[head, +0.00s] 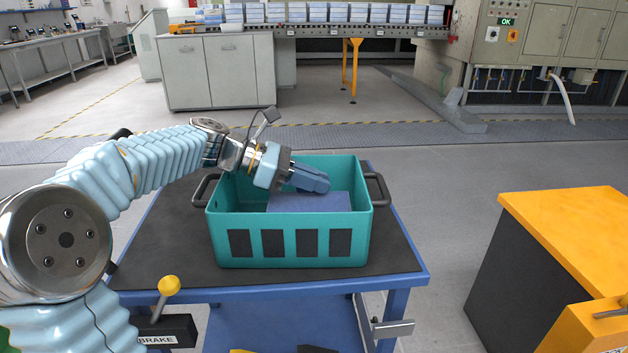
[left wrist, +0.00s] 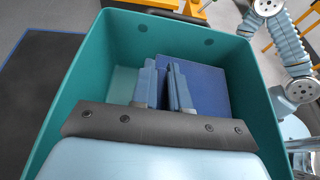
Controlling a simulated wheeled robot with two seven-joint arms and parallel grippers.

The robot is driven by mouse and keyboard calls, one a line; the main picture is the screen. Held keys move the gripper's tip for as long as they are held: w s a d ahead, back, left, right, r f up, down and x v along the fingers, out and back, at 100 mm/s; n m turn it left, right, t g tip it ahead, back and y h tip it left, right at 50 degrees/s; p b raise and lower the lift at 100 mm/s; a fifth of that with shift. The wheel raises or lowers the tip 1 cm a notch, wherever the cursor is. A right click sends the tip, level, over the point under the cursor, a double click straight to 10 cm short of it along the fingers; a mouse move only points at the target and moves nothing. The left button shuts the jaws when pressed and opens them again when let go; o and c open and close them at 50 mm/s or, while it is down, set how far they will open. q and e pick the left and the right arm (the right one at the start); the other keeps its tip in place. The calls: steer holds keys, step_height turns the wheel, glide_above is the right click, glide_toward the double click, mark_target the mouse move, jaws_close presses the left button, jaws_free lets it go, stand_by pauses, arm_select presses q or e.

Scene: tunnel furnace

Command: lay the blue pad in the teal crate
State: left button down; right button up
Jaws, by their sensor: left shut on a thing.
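The teal crate (head: 290,222) stands on the dark top of a blue cart, open upward, with dark handles at its left and right ends. The flat blue pad (head: 312,203) is inside the crate's walls; its lower part is hidden behind the front wall. My left gripper (head: 316,181) reaches in from the left and is shut on the pad. In the left wrist view the pad (left wrist: 207,88) shows at the fingers (left wrist: 165,80), within the crate walls (left wrist: 85,75). I cannot tell whether it touches the crate floor. My right gripper is not in view.
The blue cart (head: 412,276) has a bare dark top around the crate and a yellow-knobbed brake lever (head: 169,286) at front left. An orange-topped block (head: 570,225) stands at the right. A conveyor (head: 330,27) with several boxes runs along the back.

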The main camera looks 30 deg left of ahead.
arm_select(q)
steer(key=shift+f, duration=0.55)
steer(key=c, duration=1.1)
jaws_free()
steer(key=shift+r, duration=0.35)
steer(key=v, duration=1.2)
steer(key=shift+r+p, duration=0.3)
steer(key=shift+p, duration=0.1)
